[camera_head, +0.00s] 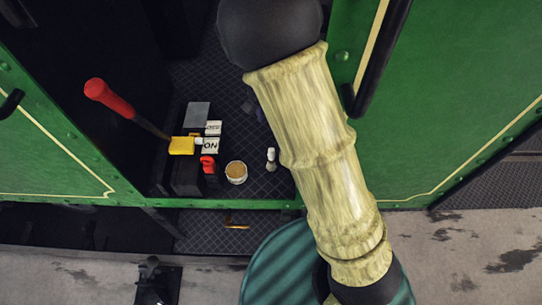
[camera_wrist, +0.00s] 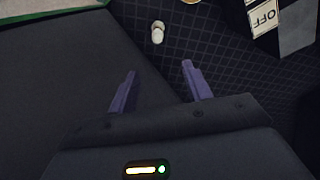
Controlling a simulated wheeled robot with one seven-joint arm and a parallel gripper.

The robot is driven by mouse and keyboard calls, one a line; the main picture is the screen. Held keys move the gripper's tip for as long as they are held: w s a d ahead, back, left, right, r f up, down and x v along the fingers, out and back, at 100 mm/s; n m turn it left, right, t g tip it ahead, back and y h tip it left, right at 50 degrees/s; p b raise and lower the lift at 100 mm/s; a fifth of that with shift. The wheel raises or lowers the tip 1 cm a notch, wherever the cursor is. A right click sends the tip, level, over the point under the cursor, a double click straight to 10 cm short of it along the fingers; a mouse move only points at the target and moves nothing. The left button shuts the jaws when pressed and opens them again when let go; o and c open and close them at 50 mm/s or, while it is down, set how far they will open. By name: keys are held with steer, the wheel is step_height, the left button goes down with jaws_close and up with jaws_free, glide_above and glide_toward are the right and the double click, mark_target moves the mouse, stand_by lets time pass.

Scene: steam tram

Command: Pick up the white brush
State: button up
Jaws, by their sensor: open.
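The white brush (camera_head: 271,157) is small and pale. It stands on the dark patterned tram floor, right of a round tub. In the wrist view the white brush (camera_wrist: 157,33) shows at the top, beyond the fingertips and roughly between their lines. My gripper (camera_wrist: 159,70) is open and empty, with two purple fingers apart and not touching the brush. In the head view my gripper is mostly lost in the dark behind my arm. I cannot tell its exact height above the floor.
The tub (camera_head: 236,172) stands close left of the brush. A block with ON/OFF plates (camera_head: 210,146), a red-handled lever (camera_head: 108,97) and a small red item (camera_head: 208,164) are further left. Green tram walls (camera_head: 450,110) flank the opening. A dark panel (camera_wrist: 55,90) lies left in the wrist view.

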mark_target(272, 153)
step_height(272, 153, down, 12)
steer(key=shift+f+p, duration=0.1)
steer(key=shift+p, duration=0.9)
steer(key=shift+s, duration=0.1)
steer(key=shift+s+f+p, duration=0.15)
steer(key=shift+f+p, duration=0.15)
steer(key=shift+f, duration=0.1)
steer(key=shift+s+f+p, duration=0.2)
steer(key=shift+f+p, duration=0.35)
steer(key=shift+f, duration=1.65)
steer(key=shift+c, duration=0.2)
jaws_close()
